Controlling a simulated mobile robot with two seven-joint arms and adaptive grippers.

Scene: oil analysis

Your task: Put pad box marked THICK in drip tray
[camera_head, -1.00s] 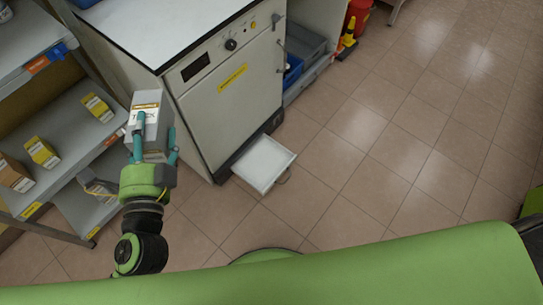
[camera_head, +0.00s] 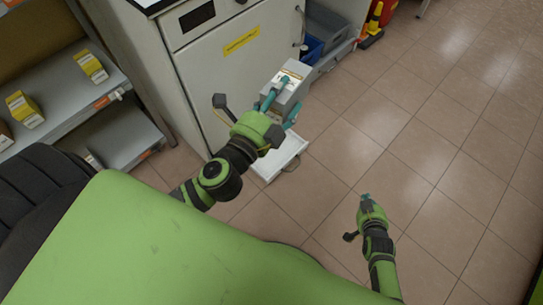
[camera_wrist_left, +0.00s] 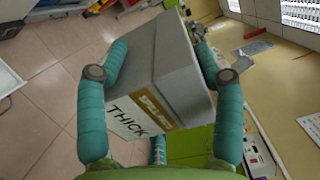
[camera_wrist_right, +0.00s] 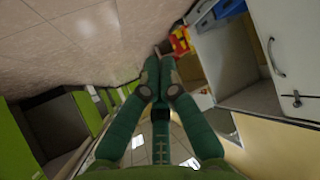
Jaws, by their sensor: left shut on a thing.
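The grey pad box (camera_head: 297,91) has a white label, and in the left wrist view the box (camera_wrist_left: 172,60) reads THICK. My left gripper (camera_head: 286,99) is shut on it, with its teal fingers on either side, and holds it up in front of the cabinet. The white drip tray (camera_head: 291,153) sits low at the cabinet's foot, pulled out over the floor. The box and gripper cover part of it from above. My right gripper (camera_head: 366,202) is empty over the floor to the right; in the right wrist view its fingers (camera_wrist_right: 159,68) are together.
The white cabinet (camera_head: 235,75) stands behind the left arm. A shelf rack with yellow boxes (camera_head: 24,109) is at the left. A blue bin (camera_head: 312,48) and a yellow-black object (camera_head: 374,22) stand beyond the cabinet. The tiled floor at the right is clear.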

